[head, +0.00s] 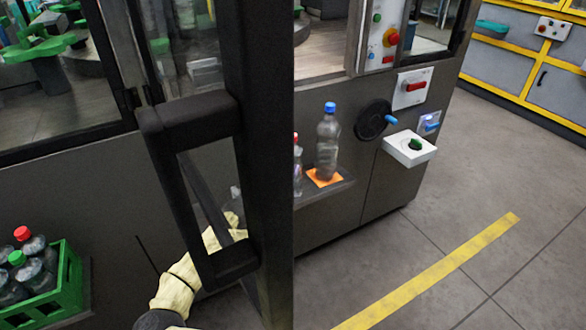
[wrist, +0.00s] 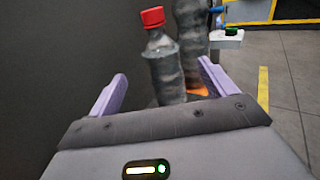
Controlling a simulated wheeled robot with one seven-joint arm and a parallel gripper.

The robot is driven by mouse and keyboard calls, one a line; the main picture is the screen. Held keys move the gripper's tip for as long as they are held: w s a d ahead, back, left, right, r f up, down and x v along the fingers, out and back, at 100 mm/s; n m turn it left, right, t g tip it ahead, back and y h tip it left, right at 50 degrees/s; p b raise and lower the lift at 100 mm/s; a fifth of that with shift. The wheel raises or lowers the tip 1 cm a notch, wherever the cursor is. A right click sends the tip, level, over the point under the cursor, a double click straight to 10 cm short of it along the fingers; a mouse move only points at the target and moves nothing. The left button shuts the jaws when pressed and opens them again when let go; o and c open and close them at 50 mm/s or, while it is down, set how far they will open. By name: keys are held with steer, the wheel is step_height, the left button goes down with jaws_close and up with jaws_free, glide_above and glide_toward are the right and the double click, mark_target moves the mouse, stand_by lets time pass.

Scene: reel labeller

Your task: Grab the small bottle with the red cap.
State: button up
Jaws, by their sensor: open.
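The small clear bottle with the red cap (wrist: 165,72) stands upright in the wrist view, between and beyond my gripper's two purple fingers. My gripper (wrist: 162,76) is open, and nothing is clamped in it. In the head view only a sliver of the small bottle (head: 297,175) shows beside the dark door post, which hides the rest. My cream arm passes behind the door handle there, and the fingers are mostly hidden.
A taller blue-capped bottle (head: 327,145) stands on an orange patch on the shelf (head: 335,190), close behind the small one. A black door handle (head: 205,190) crosses before my arm. A green crate (head: 62,285) holds several bottles, one red-capped. Floor at right is clear.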

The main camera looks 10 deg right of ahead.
steer(key=x, duration=0.3)
steer(key=x, duration=0.4)
steer(key=shift+w+d+b, duration=0.1)
steer(key=shift+d+b, duration=0.2)
steer(key=shift+w+d, duration=0.2)
steer(key=shift+w, duration=0.2)
